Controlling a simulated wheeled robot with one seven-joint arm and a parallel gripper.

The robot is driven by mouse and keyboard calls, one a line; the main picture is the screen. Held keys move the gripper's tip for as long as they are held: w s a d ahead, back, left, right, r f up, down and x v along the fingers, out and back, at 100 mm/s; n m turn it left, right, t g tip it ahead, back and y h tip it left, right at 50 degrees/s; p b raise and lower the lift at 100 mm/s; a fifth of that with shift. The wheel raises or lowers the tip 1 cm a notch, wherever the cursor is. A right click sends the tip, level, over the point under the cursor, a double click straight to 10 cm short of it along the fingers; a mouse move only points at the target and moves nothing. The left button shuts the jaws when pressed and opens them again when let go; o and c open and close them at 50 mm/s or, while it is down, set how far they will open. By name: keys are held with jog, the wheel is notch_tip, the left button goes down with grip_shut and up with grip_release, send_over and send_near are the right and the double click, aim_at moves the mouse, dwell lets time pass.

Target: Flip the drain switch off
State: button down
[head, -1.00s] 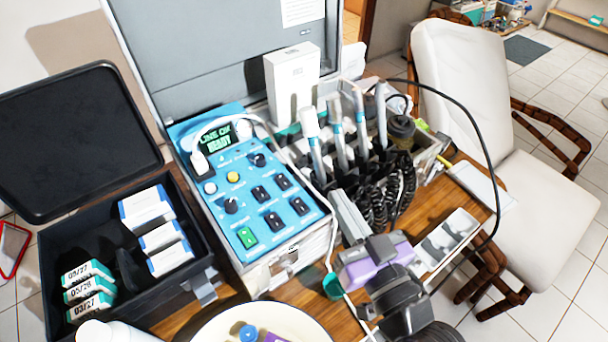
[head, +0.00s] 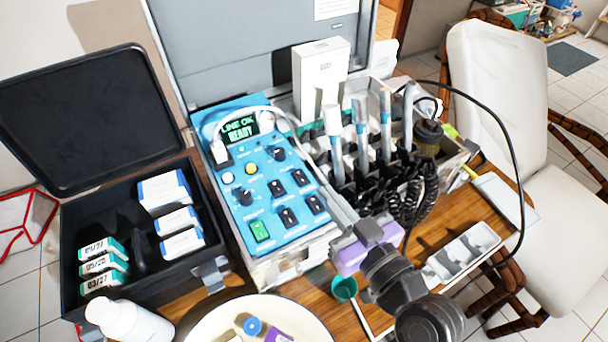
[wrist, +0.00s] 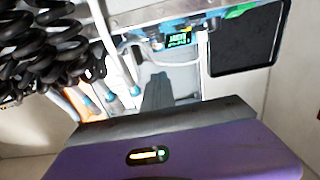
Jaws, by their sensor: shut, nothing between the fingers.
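The blue control panel (head: 232,195) sits in the open metal case in the head view. The labels are too small to read, so I cannot tell which is the drain switch. The panel's screen (head: 239,129) reads "LINE OK READY". My gripper (head: 327,194) is shut and empty, its fingers pointing at the panel's right edge.
Handpieces (head: 361,125) with black coiled hoses (head: 410,190) stand right of the panel, close to my gripper. A white box (head: 319,75) stands behind. A black open case (head: 75,225) is at left, a plate (head: 205,325) and white bottle (head: 135,322) in front.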

jog(key=p, duration=0.2)
send_over(304, 186)
jog(key=s, duration=0.1)
jog(key=shift+s+d+f, duration=0.1)
jog(key=shift+d+f, duration=0.05)
jog(key=shift+d, duration=0.2)
jog(key=f, duration=0.2)
jog(key=w+f, duration=0.1)
jog(key=shift+a+f+b, duration=0.15)
jog(key=shift+a+b, duration=0.15)
jog(key=shift+a, duration=0.05)
jog(key=shift+w+f, duration=0.1)
jog(key=shift+f, duration=0.4)
